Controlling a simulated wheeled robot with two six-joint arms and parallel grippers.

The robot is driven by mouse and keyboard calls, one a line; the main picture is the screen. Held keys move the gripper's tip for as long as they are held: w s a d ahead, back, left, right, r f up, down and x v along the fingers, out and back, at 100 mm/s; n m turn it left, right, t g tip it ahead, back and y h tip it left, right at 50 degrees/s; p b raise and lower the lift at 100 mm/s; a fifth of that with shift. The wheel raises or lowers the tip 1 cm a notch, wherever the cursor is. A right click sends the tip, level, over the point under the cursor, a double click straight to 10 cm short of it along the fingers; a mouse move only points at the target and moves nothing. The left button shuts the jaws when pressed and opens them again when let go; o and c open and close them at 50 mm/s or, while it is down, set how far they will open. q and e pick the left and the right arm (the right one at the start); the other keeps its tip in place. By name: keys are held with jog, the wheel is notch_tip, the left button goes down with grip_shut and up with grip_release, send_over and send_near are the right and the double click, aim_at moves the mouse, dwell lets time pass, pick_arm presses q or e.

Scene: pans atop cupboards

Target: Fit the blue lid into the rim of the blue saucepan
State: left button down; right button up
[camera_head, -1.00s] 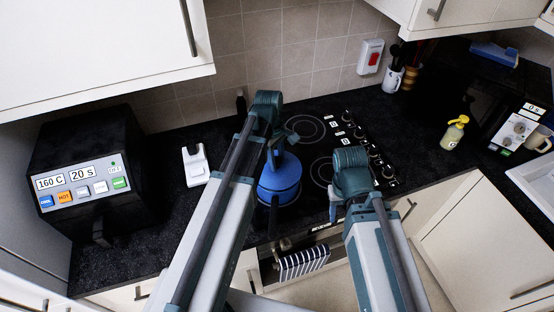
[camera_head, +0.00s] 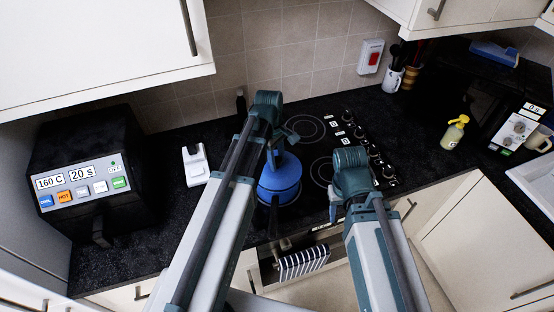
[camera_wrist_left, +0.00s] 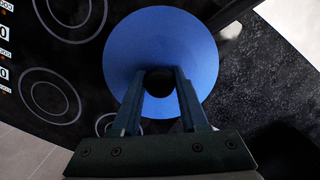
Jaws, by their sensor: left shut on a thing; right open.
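The blue lid (camera_head: 280,172) sits over the blue saucepan (camera_head: 284,198) on the hob in the head view. The lid fills the middle of the left wrist view (camera_wrist_left: 185,45) as a blue disc with a dark knob (camera_wrist_left: 158,80). My left gripper (camera_head: 276,154) is above the lid; in the left wrist view its fingers (camera_wrist_left: 158,88) are shut around the knob. The lid hides most of the pan, so I cannot tell whether it is seated in the rim. My right gripper (camera_head: 335,208) is open and empty, right of the saucepan near the hob's front.
The black hob (camera_head: 312,128) has free rings behind and right of the pan. A white device (camera_head: 195,165) stands left of it. A black oven-like box (camera_head: 88,165) is further left. A striped towel (camera_head: 304,262) hangs below the counter's front edge.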

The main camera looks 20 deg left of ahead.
pick_arm(q)
jog(key=shift+f+b, duration=0.9)
jog(key=shift+f, duration=0.05)
jog(key=shift+c, duration=1.8)
grip_release()
notch_tip(320, 180, up, 14)
jog(key=a+p, duration=0.1)
jog(key=p, duration=1.2)
jog(key=shift+w+a+p, duration=0.25)
jog(key=shift+w+p, duration=0.05)
jog(key=shift+p, duration=0.1)
jog(key=shift+f, duration=0.15)
